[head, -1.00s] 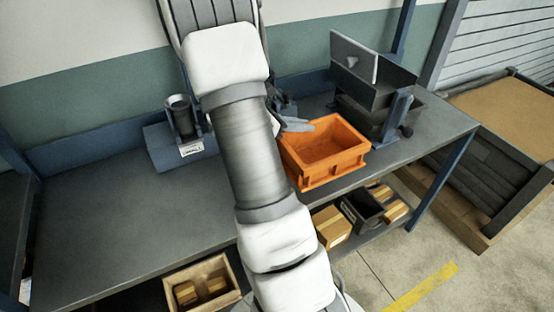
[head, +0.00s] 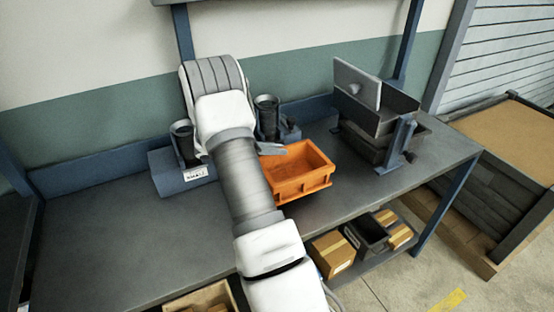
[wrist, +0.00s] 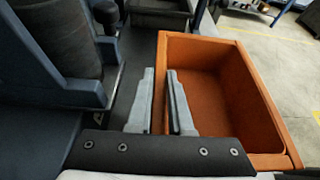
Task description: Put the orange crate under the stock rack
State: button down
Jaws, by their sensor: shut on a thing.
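The orange crate (head: 300,170) is upright and looks empty, at the front middle of the bench. My gripper (head: 271,149) is at its left rim, mostly hidden behind my arm in the head view. In the wrist view my gripper (wrist: 161,100) has one finger on each side of the left wall of the crate (wrist: 262,95), shut on it. Whether the crate touches the bench is hard to tell. A dark stand with a tilted plate (head: 357,88), perhaps the stock rack, is at the bench's right end, with a dark bin (head: 372,148) low in it.
Blue blocks with dark cups (head: 181,140) stand left of the crate, close to my gripper in the wrist view (wrist: 65,55). The bench (head: 100,245) is clear at left. Cartons (head: 331,252) and a black bin (head: 366,236) sit on the shelf below.

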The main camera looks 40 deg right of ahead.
aim_at(277, 168)
jog(key=shift+f, duration=1.95)
jog(key=shift+f, duration=0.2)
jog(key=c, duration=0.8)
grip_release()
jog(key=shift+c, duration=0.2)
jog(key=shift+r, duration=0.1)
